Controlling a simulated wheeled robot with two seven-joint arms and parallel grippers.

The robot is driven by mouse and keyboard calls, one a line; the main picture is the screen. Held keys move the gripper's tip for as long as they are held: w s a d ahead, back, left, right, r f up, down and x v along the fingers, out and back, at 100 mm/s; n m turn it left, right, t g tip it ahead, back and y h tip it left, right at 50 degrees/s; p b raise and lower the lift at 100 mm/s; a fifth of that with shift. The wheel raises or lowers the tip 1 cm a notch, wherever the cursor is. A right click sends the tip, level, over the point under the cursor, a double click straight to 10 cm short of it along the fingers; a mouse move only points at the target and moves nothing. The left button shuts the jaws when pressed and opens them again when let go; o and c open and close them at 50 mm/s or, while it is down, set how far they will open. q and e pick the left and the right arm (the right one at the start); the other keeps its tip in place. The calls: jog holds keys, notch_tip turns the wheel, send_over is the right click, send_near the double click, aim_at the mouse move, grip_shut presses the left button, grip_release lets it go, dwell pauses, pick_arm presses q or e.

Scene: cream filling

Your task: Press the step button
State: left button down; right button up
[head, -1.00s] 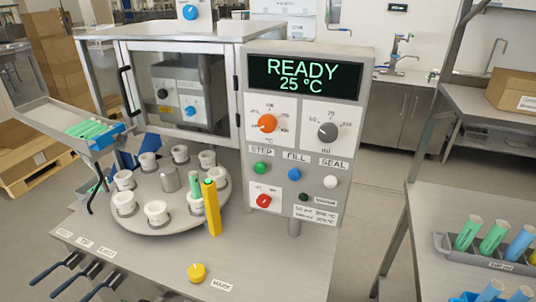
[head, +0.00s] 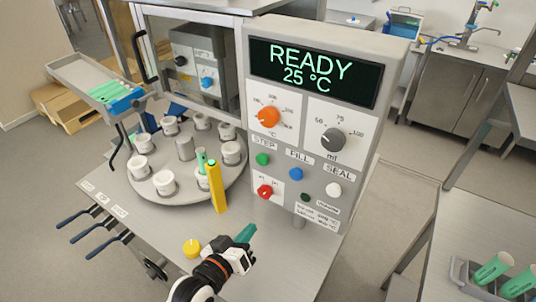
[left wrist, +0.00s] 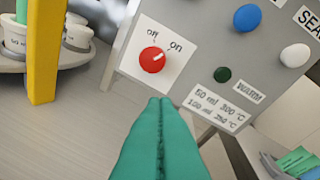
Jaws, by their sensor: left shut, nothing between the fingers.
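The green step button (head: 262,159) sits under the STEP label on the grey control panel (head: 352,100) in the head view. It is outside the left wrist view. My left gripper (head: 247,233) has teal fingers and is in front of and below the panel, over the table's front part, apart from the button. Its fingers (left wrist: 160,104) are shut and empty in the left wrist view, pointing toward the panel's lower edge below the red on/off knob (left wrist: 152,60). My right gripper is not in view.
The blue fill button (head: 296,174) and white seal button (head: 334,189) are right of the step button. The red knob (head: 265,191) is below it. A yellow post (head: 217,188) stands left of the panel, by a turntable (head: 200,200) with white cups. The display reads READY, 25 °C.

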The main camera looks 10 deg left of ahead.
aim_at(262, 159)
pick_arm(q)
jog(key=w+a+r+n+t+y, duration=0.1)
jog(key=a+r+n+t, duration=0.3)
jog(key=r+n+t, duration=0.4)
jog(key=r+t, duration=0.1)
jog(key=t, duration=0.3)
jog(key=shift+r, duration=0.35)
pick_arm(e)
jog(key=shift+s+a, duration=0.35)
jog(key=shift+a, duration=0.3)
pick_arm(q)
jog(key=shift+w, duration=0.1)
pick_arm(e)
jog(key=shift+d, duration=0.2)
pick_arm(q)
jog(key=w+d+b, duration=0.3)
jog(key=w, duration=0.5)
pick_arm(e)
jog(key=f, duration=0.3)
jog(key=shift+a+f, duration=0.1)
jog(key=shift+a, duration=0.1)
pick_arm(q)
jog(key=shift+w, duration=0.1)
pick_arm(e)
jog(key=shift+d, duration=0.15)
